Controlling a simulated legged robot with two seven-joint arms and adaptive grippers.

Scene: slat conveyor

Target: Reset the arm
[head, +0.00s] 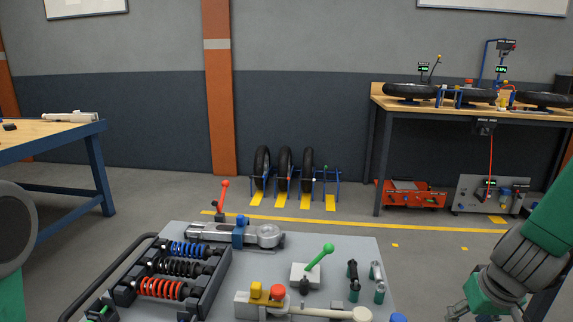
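My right arm comes in at the lower right, with green and grey links. Its gripper (462,308) is at the bottom edge, right of the grey cart top (362,258), apart from it and partly cut off. I cannot tell whether its fingers are open. Only a grey and green part of my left arm shows at the left edge; its gripper is out of view. On the cart, a green-knobbed lever (319,257) leans right on a white block. A red-knobbed lever (222,196) stands at the back left. A pale arm with a rounded end (335,314) lies along the front.
A black rack (213,280) of blue, black and red springs fills the cart's left side. Small cylinders (378,279) stand at its right. A wooden bench (60,132) is at left; a workbench with tyres (480,112) is at right. Tyres (284,170) stand by the wall.

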